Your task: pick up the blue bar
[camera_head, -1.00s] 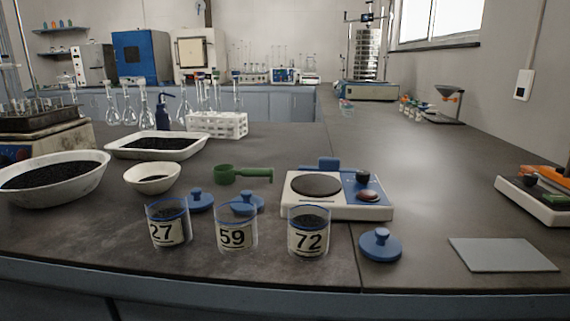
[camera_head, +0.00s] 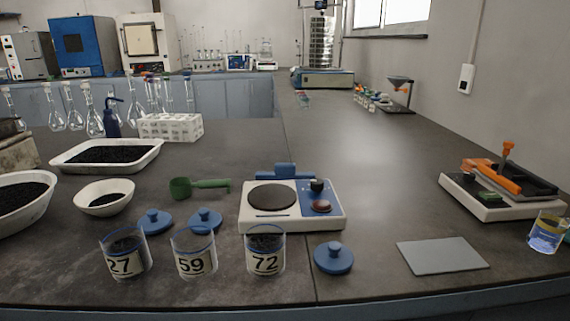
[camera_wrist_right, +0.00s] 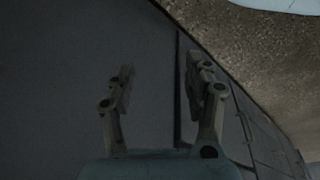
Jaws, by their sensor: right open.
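A blue bar-shaped piece (camera_head: 285,171) lies just behind the white hot plate (camera_head: 292,222) in the head view, with a raised block at its middle. Its lower part is partly hidden by the plate, and I cannot tell whether the two touch. My right gripper (camera_wrist_right: 162,82) shows only in the right wrist view, with its two fingers apart and nothing between them. It is not in the head view, so its place relative to the blue piece cannot be seen. My left gripper is in neither view.
Jars labelled 27 (camera_head: 125,262), 59 (camera_head: 195,262) and 72 (camera_head: 265,262) stand in front. A blue lid (camera_head: 334,258) and a grey plate (camera_head: 443,255) lie to the right. A green scoop (camera_head: 200,187) lies left of the hot plate.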

